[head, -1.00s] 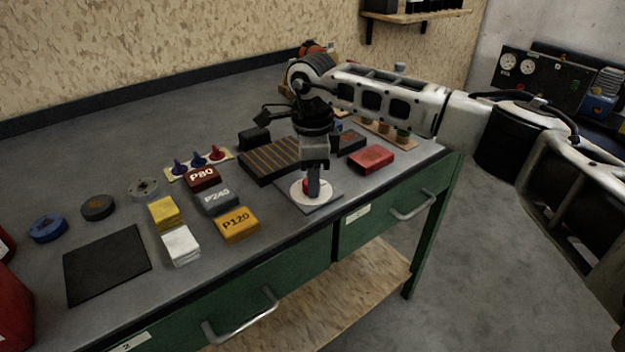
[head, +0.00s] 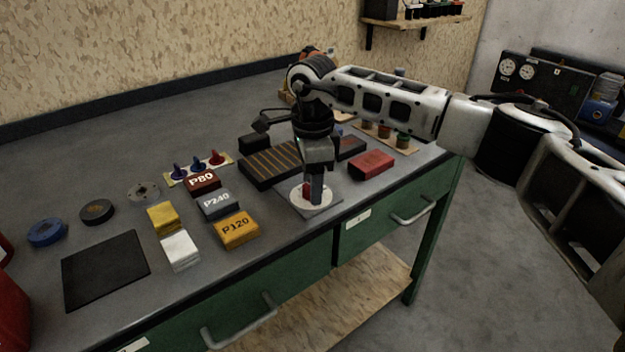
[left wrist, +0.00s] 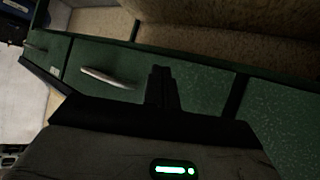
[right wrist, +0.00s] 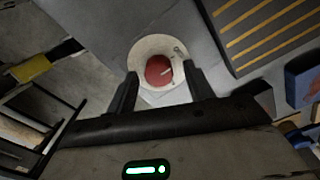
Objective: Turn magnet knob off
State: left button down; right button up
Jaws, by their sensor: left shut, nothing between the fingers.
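The red round knob (right wrist: 158,70) sits on a white disc (right wrist: 146,48) on a grey square plate at the bench's front edge. It has a pale pointer mark. My right gripper (right wrist: 164,92) points down at it, its two fingers apart on either side of the knob in the right wrist view. Whether they touch it is unclear. In the head view the right gripper (head: 316,188) partly hides the red knob (head: 306,189). My left gripper (left wrist: 162,72) is shut and empty, in front of the green drawers, and is not in the head view.
A dark block with orange stripes (head: 270,164) lies behind the plate. A red box (head: 372,164) is to its right. Sanding blocks, including the yellow P120 block (head: 237,229), lie to its left. Drawer handles (head: 414,211) stick out of the bench front.

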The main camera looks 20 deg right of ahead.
notch_tip(320, 180, up, 16)
dwell(0.6)
jog(key=shift+s+f, duration=0.1)
jog(key=shift+f, duration=0.05)
